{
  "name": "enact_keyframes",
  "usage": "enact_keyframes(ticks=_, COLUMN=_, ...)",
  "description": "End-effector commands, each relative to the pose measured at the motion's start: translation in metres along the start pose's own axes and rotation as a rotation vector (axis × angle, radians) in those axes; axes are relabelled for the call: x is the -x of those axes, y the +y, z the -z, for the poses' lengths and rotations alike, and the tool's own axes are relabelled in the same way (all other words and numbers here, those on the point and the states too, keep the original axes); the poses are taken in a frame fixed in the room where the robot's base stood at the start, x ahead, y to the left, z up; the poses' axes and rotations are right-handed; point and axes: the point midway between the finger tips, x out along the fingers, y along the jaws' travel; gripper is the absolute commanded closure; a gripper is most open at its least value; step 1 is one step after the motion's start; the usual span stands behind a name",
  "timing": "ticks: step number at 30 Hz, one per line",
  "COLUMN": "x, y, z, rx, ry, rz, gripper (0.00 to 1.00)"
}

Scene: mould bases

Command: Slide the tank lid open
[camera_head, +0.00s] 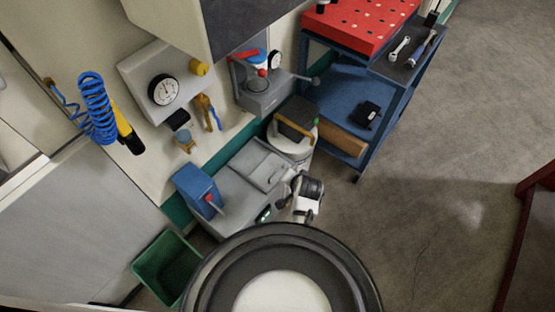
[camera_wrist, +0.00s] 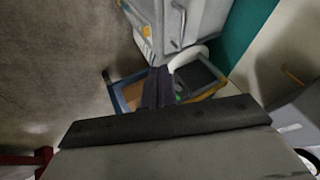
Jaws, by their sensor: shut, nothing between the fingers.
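The grey tank (camera_head: 233,198) stands low against the wall in the head view. Its flat grey lid (camera_head: 262,168) lies on the top, towards the end by the white drum, and looks closed as far as I can see. In the wrist view, a grey top with a raised bar handle (camera_wrist: 178,22) appears to be the lid. My gripper (camera_wrist: 158,86) is shut and empty, its dark fingers apart from the handle in the picture. In the head view my wrist is beside the tank's right side, and my arm hides part of the front; the fingertips are not clear there.
A white drum (camera_head: 291,150) with a dark box on it stands beyond the tank, by a blue cart (camera_head: 340,95). A blue box (camera_head: 196,190) sits at the tank's near left. A green bin (camera_head: 160,262) is at lower left. Open floor (camera_head: 440,160) lies right.

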Motion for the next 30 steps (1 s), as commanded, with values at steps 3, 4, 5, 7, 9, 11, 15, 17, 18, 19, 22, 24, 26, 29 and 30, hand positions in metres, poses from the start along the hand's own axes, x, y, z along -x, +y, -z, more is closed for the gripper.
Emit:
enact_keyframes(ticks=3, x=-0.002, y=0.003, z=-0.002, rx=-0.005, ry=-0.006, rz=-0.004, gripper=1.00)
enact_keyframes(ticks=4, x=-0.004, y=0.003, z=-0.002, rx=-0.006, ry=-0.006, rz=-0.004, gripper=1.00)
enact_keyframes(ticks=5, x=-0.005, y=0.003, z=-0.002, rx=-0.005, ry=-0.006, rz=-0.004, gripper=1.00)
enact_keyframes(ticks=7, x=-0.013, y=0.002, z=-0.002, rx=-0.005, ry=-0.007, rz=-0.004, gripper=1.00)
enact_keyframes(ticks=9, x=-0.023, y=0.002, z=-0.002, rx=-0.004, ry=-0.007, rz=-0.003, gripper=1.00)
enact_keyframes(ticks=11, x=-0.034, y=0.002, z=-0.002, rx=-0.004, ry=-0.007, rz=-0.003, gripper=1.00)
enact_keyframes(ticks=15, x=-0.061, y=0.002, z=-0.001, rx=-0.004, ry=-0.005, rz=-0.002, gripper=1.00)
enact_keyframes(ticks=17, x=-0.072, y=0.002, z=-0.001, rx=-0.004, ry=-0.006, rz=-0.003, gripper=1.00)
enact_keyframes(ticks=18, x=-0.080, y=0.002, z=-0.001, rx=-0.003, ry=-0.005, rz=-0.002, gripper=1.00)
enact_keyframes(ticks=19, x=-0.085, y=0.002, z=-0.001, rx=-0.003, ry=-0.006, rz=-0.002, gripper=1.00)
enact_keyframes(ticks=22, x=-0.101, y=0.002, z=-0.001, rx=-0.003, ry=-0.005, rz=-0.002, gripper=1.00)
enact_keyframes(ticks=24, x=-0.107, y=-0.010, z=-0.002, rx=0.001, ry=-0.005, rz=0.000, gripper=1.00)
enact_keyframes(ticks=26, x=-0.112, y=-0.016, z=-0.002, rx=0.001, ry=-0.004, rz=-0.001, gripper=1.00)
enact_keyframes(ticks=29, x=-0.118, y=-0.025, z=-0.003, rx=-0.001, ry=-0.004, rz=-0.001, gripper=1.00)
enact_keyframes(ticks=30, x=-0.120, y=-0.027, z=-0.004, rx=-0.001, ry=-0.005, rz=-0.001, gripper=1.00)
